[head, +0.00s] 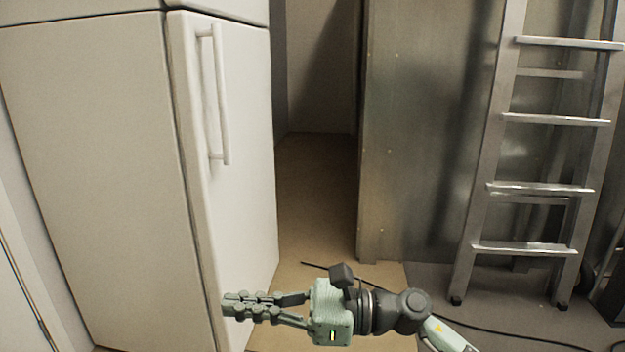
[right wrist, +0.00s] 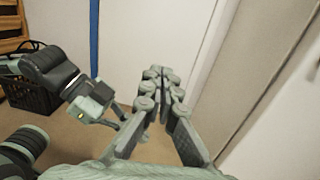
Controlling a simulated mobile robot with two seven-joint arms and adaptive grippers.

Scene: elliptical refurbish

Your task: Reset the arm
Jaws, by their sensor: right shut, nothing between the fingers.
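My right arm (head: 405,310) comes in from the lower right in the head view and stretches left. Its green-grey right gripper (head: 238,306) points left, in front of the lower part of the white refrigerator. The gripper's fingertips are together with nothing between them. The right wrist view shows the same fingers (right wrist: 162,78) meeting at the tips. Part of my left arm and left gripper (right wrist: 118,114) shows at the left of the right wrist view, its fingers partly hidden; the left gripper is outside the head view.
The white refrigerator (head: 100,150) has a closed door with a vertical handle (head: 220,100). A metal ladder (head: 540,190) leans at the right, and a cable (head: 520,335) lies on the floor. A dark crate (right wrist: 30,95) stands at the left in the wrist view. Bare floor (head: 318,200) lies between refrigerator and metal panel.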

